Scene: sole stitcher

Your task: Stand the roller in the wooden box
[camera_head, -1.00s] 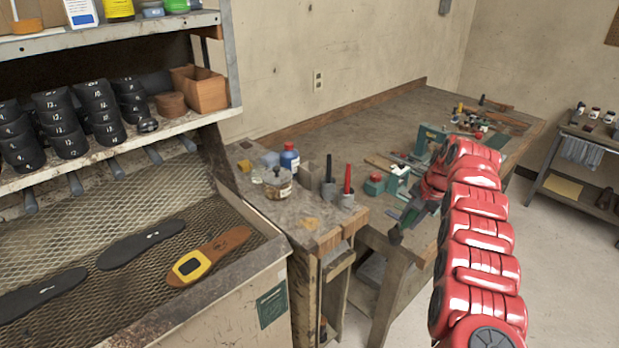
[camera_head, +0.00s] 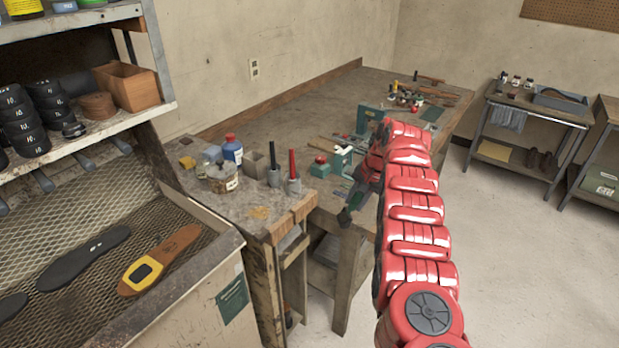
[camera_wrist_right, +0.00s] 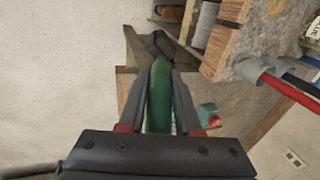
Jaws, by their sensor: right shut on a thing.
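The roller, with a green handle (camera_wrist_right: 159,98) and a dark head, is between the fingers of my right gripper (camera_wrist_right: 161,78) in the right wrist view. My right gripper is shut on the handle, and the dark head (camera_wrist_right: 148,46) sticks out beyond the fingertips. In the head view my right gripper (camera_head: 358,194) is at the front edge of the workbench, partly hidden by my red arm, with the roller's dark end (camera_head: 345,216) pointing down. The open wooden box (camera_head: 128,88) stands on the shelf at the upper left, far from the gripper. My left gripper is not in view.
Below is a mesh tray (camera_head: 160,222) with soles. The small bench (camera_head: 262,214) holds bottles, pots and a red-handled tool (camera_head: 292,165).

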